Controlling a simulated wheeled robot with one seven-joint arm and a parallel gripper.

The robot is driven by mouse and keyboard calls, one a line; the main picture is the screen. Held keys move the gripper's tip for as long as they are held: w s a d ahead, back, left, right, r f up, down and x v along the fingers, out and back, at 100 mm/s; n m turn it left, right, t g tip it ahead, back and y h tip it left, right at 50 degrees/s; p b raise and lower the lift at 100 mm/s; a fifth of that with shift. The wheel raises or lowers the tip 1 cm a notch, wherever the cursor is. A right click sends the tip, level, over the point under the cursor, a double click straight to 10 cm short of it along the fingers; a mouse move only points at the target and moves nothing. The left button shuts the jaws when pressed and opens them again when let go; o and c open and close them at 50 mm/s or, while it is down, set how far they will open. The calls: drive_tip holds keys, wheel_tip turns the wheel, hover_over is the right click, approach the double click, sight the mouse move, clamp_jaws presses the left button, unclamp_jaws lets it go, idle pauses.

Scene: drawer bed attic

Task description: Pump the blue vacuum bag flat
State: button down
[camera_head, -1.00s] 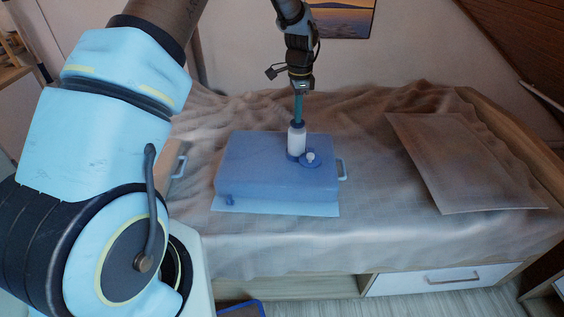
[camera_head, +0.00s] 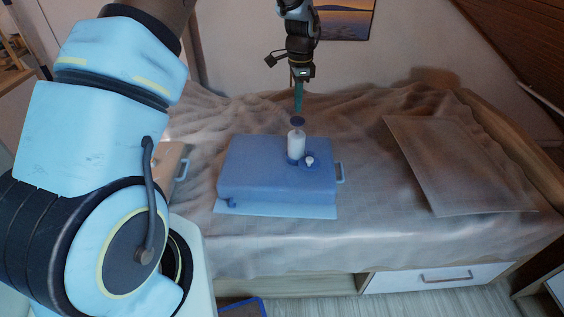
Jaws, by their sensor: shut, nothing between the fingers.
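The blue vacuum bag (camera_head: 255,170) lies on the bed as a thick, box-like block, still raised well above the sheet. On its top, right of the middle, stands a pump with a white cylinder (camera_head: 296,147). The pump's dark blue round handle (camera_head: 297,121) sits a little above the cylinder. A small white cap (camera_head: 309,160) is just right of the pump's base. My gripper (camera_head: 298,109) points straight down over the handle, shut and empty. Whether its tips touch the handle cannot be told.
A light blue sheet (camera_head: 280,211) shows under the bag's front edge. A flat brown panel (camera_head: 450,160) lies on the bed at right. A white drawer (camera_head: 435,277) is below. The wall is close behind.

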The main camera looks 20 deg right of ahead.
sight(297, 119)
drive_tip(key=shift+f, duration=0.15)
idle(0.4)
drive_tip(key=shift+f+b, duration=1.7)
drive_tip(key=shift+f, duration=1.7)
drive_tip(key=shift+r+p, duration=2)
drive_tip(key=shift+r, duration=1)
drive_tip(key=shift+f, duration=0.15)
drive_tip(key=shift+f+b, duration=0.85)
drive_tip(key=shift+f, duration=0.55)
drive_tip(key=shift+f, duration=0.1)
